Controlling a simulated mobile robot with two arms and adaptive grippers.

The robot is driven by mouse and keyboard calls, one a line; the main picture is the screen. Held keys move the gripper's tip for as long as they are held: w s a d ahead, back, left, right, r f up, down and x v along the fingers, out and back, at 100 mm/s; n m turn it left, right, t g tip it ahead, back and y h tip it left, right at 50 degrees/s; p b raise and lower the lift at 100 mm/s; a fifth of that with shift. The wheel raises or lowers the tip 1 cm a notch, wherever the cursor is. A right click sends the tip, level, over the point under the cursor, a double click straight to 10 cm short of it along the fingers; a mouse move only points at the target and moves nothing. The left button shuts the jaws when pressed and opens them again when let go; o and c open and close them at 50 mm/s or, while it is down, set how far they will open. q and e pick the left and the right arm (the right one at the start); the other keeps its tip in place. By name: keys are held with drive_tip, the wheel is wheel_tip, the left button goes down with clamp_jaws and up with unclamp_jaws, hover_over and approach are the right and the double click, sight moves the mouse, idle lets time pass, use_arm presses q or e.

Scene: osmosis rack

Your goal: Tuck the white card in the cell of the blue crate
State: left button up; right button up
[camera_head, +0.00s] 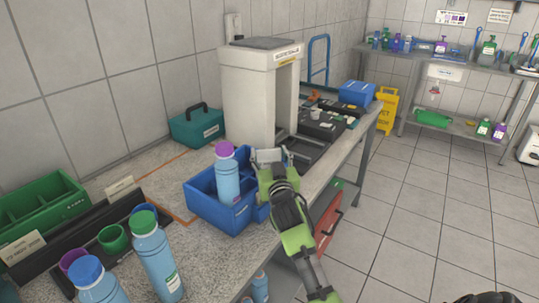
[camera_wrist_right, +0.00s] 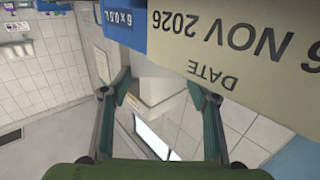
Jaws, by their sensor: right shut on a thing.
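The blue crate (camera_head: 208,208) stands on the counter with a light-blue, purple-capped bottle (camera_head: 228,178) upright in it. My right gripper (camera_head: 270,161) is shut on a small white card (camera_head: 267,155) at the crate's right side, at about the height of the bottle's upper part. In the right wrist view the card (camera_wrist_right: 225,45) is large and shows the printed words "NOV 2026" and "DATE". The cell's inside is mostly hidden by the crate's walls and the bottle. My left gripper is out of view.
A green-capped bottle (camera_head: 154,255) and a blue-capped bottle (camera_head: 98,284) stand in front. A green crate (camera_head: 40,208) is at left. A white machine (camera_head: 262,95) stands behind the blue crate, with a teal box (camera_head: 196,126) beside it.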

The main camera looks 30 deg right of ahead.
drive_tip(key=shift+f+b, duration=0.35)
drive_tip(key=shift+f, duration=0.2)
idle(0.4)
drive_tip(key=o, duration=1)
drive_tip(key=shift+r, duration=0.2)
wheel_tip(320, 180, up, 7)
drive_tip(key=p, duration=0.6)
drive_tip(key=shift+f+p, duration=0.15)
drive_tip(key=shift+p, duration=0.25)
drive_tip(key=shift+f, duration=0.1)
